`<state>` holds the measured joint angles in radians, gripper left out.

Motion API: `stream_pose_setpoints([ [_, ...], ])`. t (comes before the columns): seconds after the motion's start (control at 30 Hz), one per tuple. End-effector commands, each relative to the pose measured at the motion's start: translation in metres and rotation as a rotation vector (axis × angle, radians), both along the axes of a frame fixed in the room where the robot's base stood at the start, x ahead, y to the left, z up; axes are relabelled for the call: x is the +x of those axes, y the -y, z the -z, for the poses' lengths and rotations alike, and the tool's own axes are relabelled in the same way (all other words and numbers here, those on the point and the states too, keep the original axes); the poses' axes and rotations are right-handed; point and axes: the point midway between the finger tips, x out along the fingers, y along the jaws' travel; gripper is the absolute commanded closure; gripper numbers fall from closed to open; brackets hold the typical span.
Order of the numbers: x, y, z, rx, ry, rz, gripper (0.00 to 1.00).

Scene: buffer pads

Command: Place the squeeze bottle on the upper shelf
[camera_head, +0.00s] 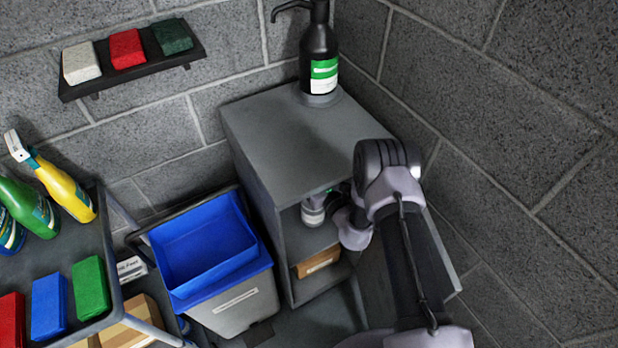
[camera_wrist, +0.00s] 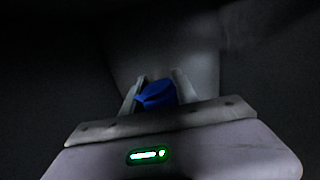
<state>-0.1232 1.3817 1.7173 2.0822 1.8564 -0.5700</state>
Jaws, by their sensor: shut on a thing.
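The grey shelf cabinet (camera_head: 290,135) stands in the corner, its open front facing me. Its upper shelf (camera_head: 304,241) shows partly below the top board. My arm reaches into this upper opening. In the head view my gripper's fingers are hidden under the top board. In the wrist view my gripper (camera_wrist: 158,80) is shut on a blue thing (camera_wrist: 156,98), which I take to be the squeeze bottle. Only its blue part shows, and the view is dark. I cannot tell whether it touches the shelf.
A black pump bottle (camera_head: 319,55) stands on the cabinet top. A brown box (camera_head: 318,262) lies below the upper shelf. A blue bin (camera_head: 205,245) stands left of the cabinet. A cart (camera_head: 75,255) with bottles and coloured pads is at far left. The block wall is close on the right.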

Motion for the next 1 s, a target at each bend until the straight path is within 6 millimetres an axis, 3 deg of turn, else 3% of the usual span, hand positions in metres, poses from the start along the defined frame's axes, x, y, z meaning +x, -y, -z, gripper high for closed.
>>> stream_pose_setpoints([
  [0.17,0.01,-0.002,0.006,0.0,0.0,0.0,1.0],
  [0.37,0.01,-0.001,0.037,0.0,0.0,0.0,1.0],
  [0.7,0.01,-0.001,0.039,0.001,0.001,0.001,1.0],
  [0.73,0.009,-0.002,0.04,0.0,0.0,0.0,0.63],
  [0.8,0.009,-0.002,0.039,0.0,0.0,0.0,0.49],
  [0.83,0.009,-0.002,0.038,0.0,0.0,0.0,0.44],
  [1.0,0.009,-0.002,0.038,0.0,0.0,0.0,0.43],
])
